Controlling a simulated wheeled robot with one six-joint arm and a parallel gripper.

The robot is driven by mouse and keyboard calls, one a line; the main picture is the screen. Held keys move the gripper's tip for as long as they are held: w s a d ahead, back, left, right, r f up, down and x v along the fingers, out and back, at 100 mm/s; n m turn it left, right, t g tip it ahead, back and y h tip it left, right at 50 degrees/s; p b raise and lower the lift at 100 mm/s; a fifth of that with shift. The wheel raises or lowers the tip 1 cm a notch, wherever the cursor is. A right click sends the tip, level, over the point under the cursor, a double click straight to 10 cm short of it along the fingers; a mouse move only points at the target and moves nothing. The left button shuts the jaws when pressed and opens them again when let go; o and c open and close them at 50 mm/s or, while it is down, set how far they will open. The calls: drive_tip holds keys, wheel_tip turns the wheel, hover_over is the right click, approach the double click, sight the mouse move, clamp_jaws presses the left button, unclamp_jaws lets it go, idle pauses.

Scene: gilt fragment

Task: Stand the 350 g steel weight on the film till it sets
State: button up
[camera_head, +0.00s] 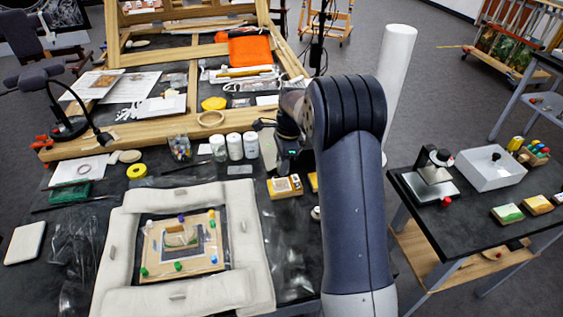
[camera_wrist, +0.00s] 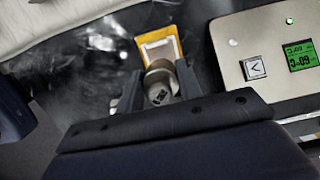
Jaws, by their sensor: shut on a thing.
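The steel weight (camera_wrist: 160,88) is a short grey cylinder with dark marking on its top. In the wrist view my gripper (camera_wrist: 160,86) is shut on it, one finger on each side. In the head view my gripper (camera_head: 289,160) is beyond the padded frame's right side, and I cannot make out the weight there. The wooden panel (camera_head: 150,262) lies inside the white padded frame (camera_head: 115,245), with coloured pins around its edge. A small greenish-gold piece (camera_head: 180,239) lies at its middle; a clear sheet seems to lie over it, but its edges are hard to tell.
A yellow-and-white box (camera_wrist: 158,47) lies just beyond the weight. A pale device with a green display (camera_wrist: 300,55) is at the right. White jars (camera_head: 235,147) stand left of my gripper. A side table (camera_head: 440,215) with a white tray stands at the right.

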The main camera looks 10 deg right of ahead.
drive_tip(key=shift+f+b, duration=1.5)
drive_tip(key=shift+f, duration=1.2)
drive_tip(key=shift+f, duration=0.15)
drive_tip(key=o, duration=0.7)
drive_tip(key=shift+c, duration=0.2)
drive_tip(key=shift+r+p, duration=0.95)
drive_tip(key=shift+r, duration=0.3)
drive_tip(key=o, duration=0.6)
